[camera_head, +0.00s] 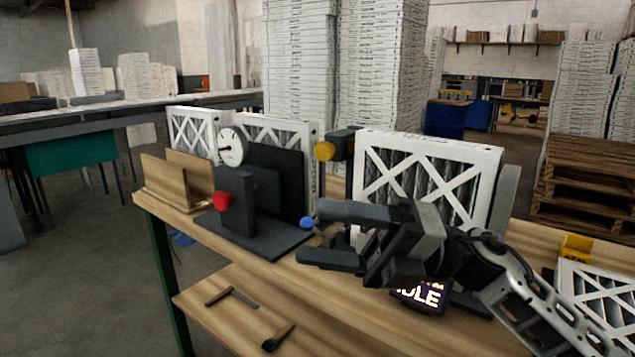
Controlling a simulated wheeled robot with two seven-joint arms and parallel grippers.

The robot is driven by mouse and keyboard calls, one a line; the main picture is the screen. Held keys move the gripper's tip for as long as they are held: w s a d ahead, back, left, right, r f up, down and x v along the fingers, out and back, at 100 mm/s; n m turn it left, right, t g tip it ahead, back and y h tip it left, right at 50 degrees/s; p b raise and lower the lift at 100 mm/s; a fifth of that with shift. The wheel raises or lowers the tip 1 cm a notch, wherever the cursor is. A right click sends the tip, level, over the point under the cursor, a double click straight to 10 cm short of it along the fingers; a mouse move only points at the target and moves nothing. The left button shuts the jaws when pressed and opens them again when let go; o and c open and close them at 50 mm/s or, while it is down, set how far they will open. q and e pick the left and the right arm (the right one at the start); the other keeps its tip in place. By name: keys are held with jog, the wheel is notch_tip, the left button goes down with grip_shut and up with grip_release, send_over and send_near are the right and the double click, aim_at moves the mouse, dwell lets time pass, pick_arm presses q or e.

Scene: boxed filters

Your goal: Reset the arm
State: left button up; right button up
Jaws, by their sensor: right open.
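My right gripper (312,236) reaches in from the right over the wooden workbench (285,287). Its fingers point left, and they are apart with nothing between them. A white-framed filter (425,182) with a cross-braced face stands upright behind the gripper. The gripper and wrist hide its lower part. A blue ball knob (307,222) shows close to the upper fingertip; I cannot tell whether they touch. My left gripper does not show.
A dark fixture (262,195) with a red knob (222,201) and a round gauge (231,147) stands left of the gripper. More filters (194,133) stand behind it. A wooden holder (178,179) is at the bench's left end. Two hammers (278,338) lie on the lower shelf.

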jog(key=w+d+f+m+t+h, duration=0.1)
jog(key=d+f+m+t+h, duration=0.15)
jog(key=f+m+t, duration=0.6)
jog(key=w+d+f+m+t+h, duration=0.15)
jog(key=f+m+t+h, duration=0.3)
jog(key=m, duration=0.65)
jog(key=w+d+f+m+t+h, duration=0.1)
jog(key=d+f+m+t+h, duration=0.2)
jog(key=f+m+t, duration=0.6)
jog(key=s+d+f+m+g+h, duration=0.3)
jog(key=s+f+m+g+h, duration=0.1)
jog(key=s+f, duration=0.4)
jog(key=s+d+f+m+g+h, duration=0.3)
jog(key=s+f+m+g, duration=0.2)
jog(key=f, duration=0.7)
jog(key=s+m, duration=0.2)
jog(key=s, duration=0.1)
jog(key=shift+f+h, duration=0.2)
jog(key=shift+h, duration=0.2)
jog(key=shift+c, duration=0.2)
